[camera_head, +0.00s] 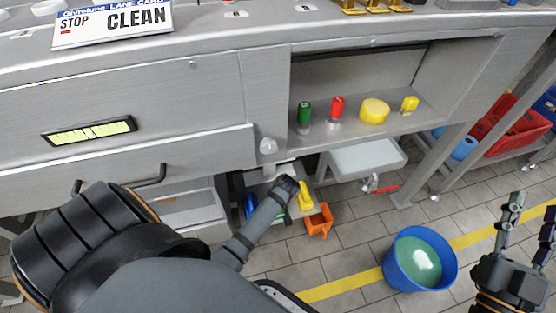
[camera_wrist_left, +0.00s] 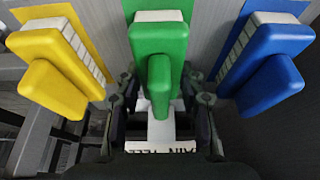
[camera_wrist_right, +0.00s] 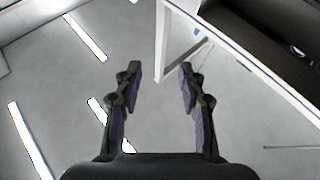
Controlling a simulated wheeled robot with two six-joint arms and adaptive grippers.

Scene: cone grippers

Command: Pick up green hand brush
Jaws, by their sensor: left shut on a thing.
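The green hand brush (camera_wrist_left: 160,45) sits in the middle of the left wrist view, with its handle toward my gripper. My left gripper (camera_wrist_left: 159,88) has its fingers on both sides of the green handle and is shut on it. A yellow brush (camera_wrist_left: 55,60) is on the left of it and a blue brush (camera_wrist_left: 268,60) on the right. In the head view my left arm reaches down to the low shelf and hides most of the green brush. My right gripper (camera_wrist_right: 158,75) is open and empty, out to the right.
The yellow brush (camera_head: 305,196) and blue brush (camera_head: 250,207) flank my left wrist under the counter. An orange scoop (camera_head: 319,220) is beside them. A blue bucket (camera_head: 397,267) stands on the floor. An upper shelf (camera_head: 345,134) holds small coloured items.

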